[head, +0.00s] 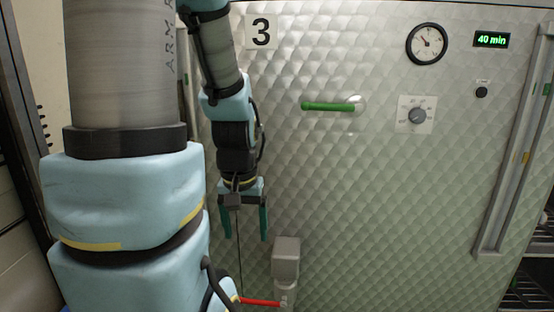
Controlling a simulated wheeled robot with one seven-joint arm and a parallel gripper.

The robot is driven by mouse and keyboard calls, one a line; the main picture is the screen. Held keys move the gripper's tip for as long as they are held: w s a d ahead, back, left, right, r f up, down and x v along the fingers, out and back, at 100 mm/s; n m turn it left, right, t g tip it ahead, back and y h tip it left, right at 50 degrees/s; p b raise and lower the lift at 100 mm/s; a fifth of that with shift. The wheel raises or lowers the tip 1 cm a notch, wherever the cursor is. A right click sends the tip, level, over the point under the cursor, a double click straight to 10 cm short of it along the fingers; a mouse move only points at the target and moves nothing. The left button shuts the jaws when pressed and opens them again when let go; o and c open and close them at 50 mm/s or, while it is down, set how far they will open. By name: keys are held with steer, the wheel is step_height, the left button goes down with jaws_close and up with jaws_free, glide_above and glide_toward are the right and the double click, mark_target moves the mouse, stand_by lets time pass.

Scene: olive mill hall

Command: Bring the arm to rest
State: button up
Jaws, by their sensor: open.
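My gripper (246,236) hangs pointing down in the head view, left of the middle. Its two dark green fingers are apart, with nothing between them. It is in front of the quilted metal front of a large machine (380,190) marked 3. My arm's light blue and grey links fill the left side of the view and hide part of the machine's left edge.
A green lever handle (330,106) sticks out horizontally on the machine's front. A grey block-shaped fitting (286,262) and a red lever (260,302) are low, near my gripper. A gauge (427,44), a dial (416,115) and a "40 min" display (491,40) are upper right.

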step_height(320, 180, up, 18)
steer(key=p, duration=1.5)
steer(key=shift+f, duration=0.15)
